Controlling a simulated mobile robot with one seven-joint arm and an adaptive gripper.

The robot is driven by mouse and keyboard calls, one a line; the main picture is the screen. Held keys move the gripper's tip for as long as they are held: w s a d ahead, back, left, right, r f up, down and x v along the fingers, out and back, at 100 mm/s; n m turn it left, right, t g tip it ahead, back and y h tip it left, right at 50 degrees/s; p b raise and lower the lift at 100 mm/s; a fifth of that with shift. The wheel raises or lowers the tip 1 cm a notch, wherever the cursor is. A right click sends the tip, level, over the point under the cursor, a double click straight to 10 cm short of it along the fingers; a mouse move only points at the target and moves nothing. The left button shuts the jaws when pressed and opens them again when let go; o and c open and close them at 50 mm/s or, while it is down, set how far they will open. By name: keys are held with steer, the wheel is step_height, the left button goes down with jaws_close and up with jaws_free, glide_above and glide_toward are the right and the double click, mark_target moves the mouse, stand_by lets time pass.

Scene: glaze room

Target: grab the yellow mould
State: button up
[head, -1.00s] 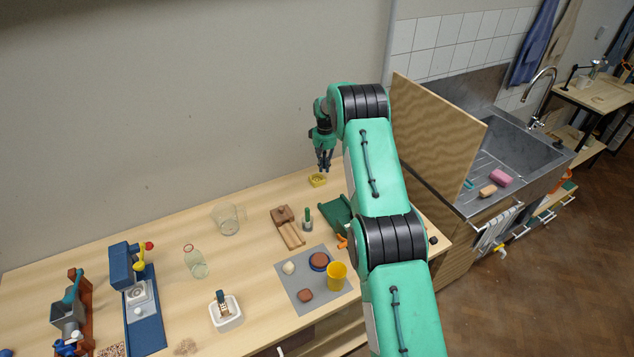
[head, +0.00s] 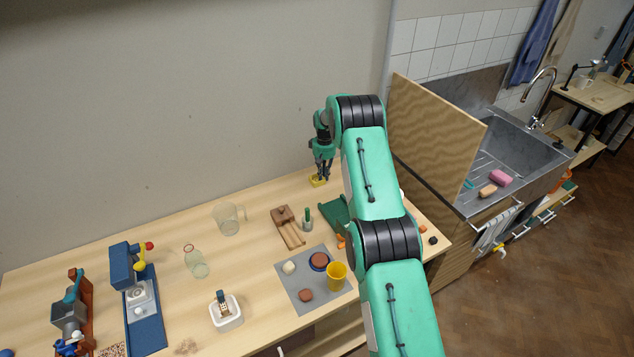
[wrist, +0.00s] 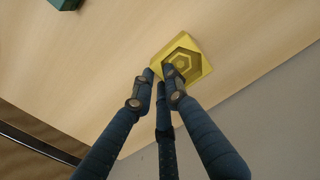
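The yellow mould (head: 317,182) is a small square block on the table near the wall. In the wrist view the yellow mould (wrist: 190,58) shows a stepped hollow in its top. My gripper (head: 322,178) points down over it. In the wrist view my gripper (wrist: 163,75) has dark blue fingers spread apart with nothing held between them. Their tips reach the near side of the mould in the picture, and one overlaps its hollow. I cannot tell whether they touch it.
A green item (head: 336,212) and a small pot with a green handle (head: 308,224) stand nearer. A wooden tool (head: 288,226) lies left of them. A wooden panel (head: 437,135) rises at the right, beside the sink. The wall is close behind the mould.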

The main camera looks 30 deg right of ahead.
steer(key=shift+c, duration=0.3)
jaws_close()
steer(key=shift+r, duration=0.1)
steer(key=shift+r, duration=1.55)
steer(key=shift+s+a+r, duration=0.1)
steer(key=shift+s+r, duration=0.1)
steer(key=s+a, duration=0.1)
steer(key=s, duration=0.4)
steer(key=s+a+r, duration=0.1)
steer(key=s+a, duration=0.1)
steer(key=s, duration=0.2)
steer(key=s+a, duration=0.2)
steer(key=s, duration=0.3)
steer(key=shift+s+a+r+b, duration=0.1)
steer(key=shift+s+r+b, duration=0.1)
steer(key=shift+s+b, duration=0.15)
